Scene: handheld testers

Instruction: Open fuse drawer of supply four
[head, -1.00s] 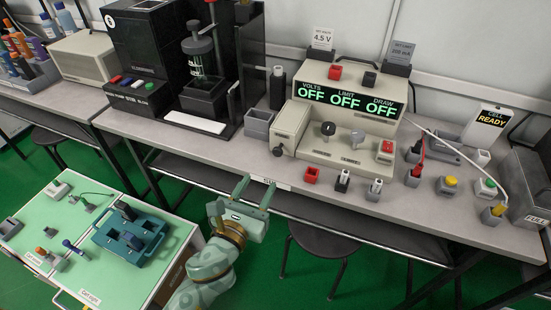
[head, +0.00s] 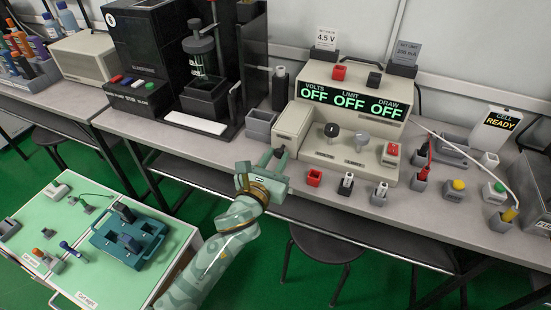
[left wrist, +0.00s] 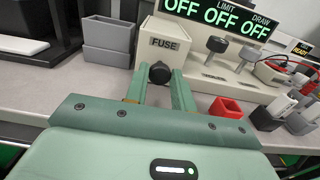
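The supply (head: 352,110) is a beige bench unit with a green display reading OFF three times. Its fuse drawer (head: 291,125) is the beige box at its left side, and its front shows the word FUSE in the left wrist view (left wrist: 166,46). The drawer's black round knob (left wrist: 159,72) sits between the two fingertips of my left gripper (left wrist: 159,80). The fingers are apart, one on each side of the knob, with a small gap visible. In the head view my left gripper (head: 272,160) is at the bench's front edge before the drawer. My right gripper is not in view.
A red socket block (head: 314,177) and small plug holders stand on the bench right of the gripper. A grey open box (head: 260,125) stands left of the drawer. A stool (head: 328,245) is below the bench. A green-topped cart (head: 60,215) is at lower left.

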